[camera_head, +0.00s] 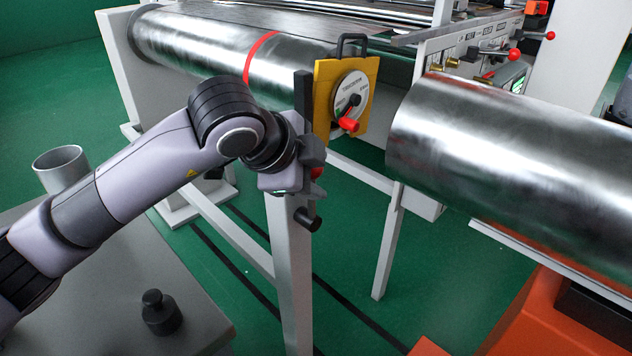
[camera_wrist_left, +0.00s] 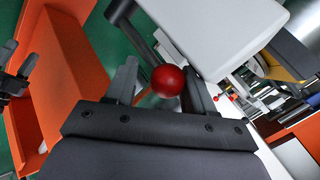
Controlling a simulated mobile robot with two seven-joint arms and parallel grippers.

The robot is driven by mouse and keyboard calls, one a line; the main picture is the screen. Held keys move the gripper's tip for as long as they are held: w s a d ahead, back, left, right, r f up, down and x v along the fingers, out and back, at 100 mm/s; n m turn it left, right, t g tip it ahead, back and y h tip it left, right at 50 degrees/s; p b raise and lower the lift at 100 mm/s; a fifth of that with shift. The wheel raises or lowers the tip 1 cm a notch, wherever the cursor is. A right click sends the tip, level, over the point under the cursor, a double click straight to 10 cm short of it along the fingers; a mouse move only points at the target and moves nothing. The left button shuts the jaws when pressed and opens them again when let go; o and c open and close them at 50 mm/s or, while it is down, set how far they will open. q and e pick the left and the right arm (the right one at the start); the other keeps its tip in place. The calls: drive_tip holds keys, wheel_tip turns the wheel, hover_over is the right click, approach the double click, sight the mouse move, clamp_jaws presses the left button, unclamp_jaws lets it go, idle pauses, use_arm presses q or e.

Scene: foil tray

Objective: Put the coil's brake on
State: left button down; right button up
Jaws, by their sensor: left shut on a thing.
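The brake lever is a dark rod (camera_wrist_left: 142,40) ending in a red ball knob (camera_wrist_left: 168,80). It is mounted at a black cylinder (camera_head: 308,220) on the pale grey stand leg (camera_head: 290,270). My left gripper (camera_head: 314,158) is at the knob, and the wrist view shows the ball between its two fingers (camera_wrist_left: 160,84). It is shut on the knob. In the head view the gripper hides most of the lever; only a bit of red shows. A dark shape that looks like my right gripper (camera_wrist_left: 20,66), fingers apart, shows at the wrist view's left edge.
Behind my left gripper, a yellow plate (camera_head: 328,82) with a dial and red knob (camera_head: 348,124) stands close by. A shiny roll (camera_head: 205,52) with a red band lies behind. Another metal cylinder (camera_head: 500,150) is at right. A grey table (camera_head: 110,270) holds a cup (camera_head: 62,168) and weight (camera_head: 160,315).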

drive_tip(key=shift+w+f, duration=0.1)
drive_tip(key=shift+f, duration=0.15)
use_arm(q)
drive_tip(key=shift+c, duration=2.3)
unclamp_jaws()
drive_tip(key=shift+a+r, duration=0.2)
use_arm(e)
drive_tip(key=shift+r, duration=0.1)
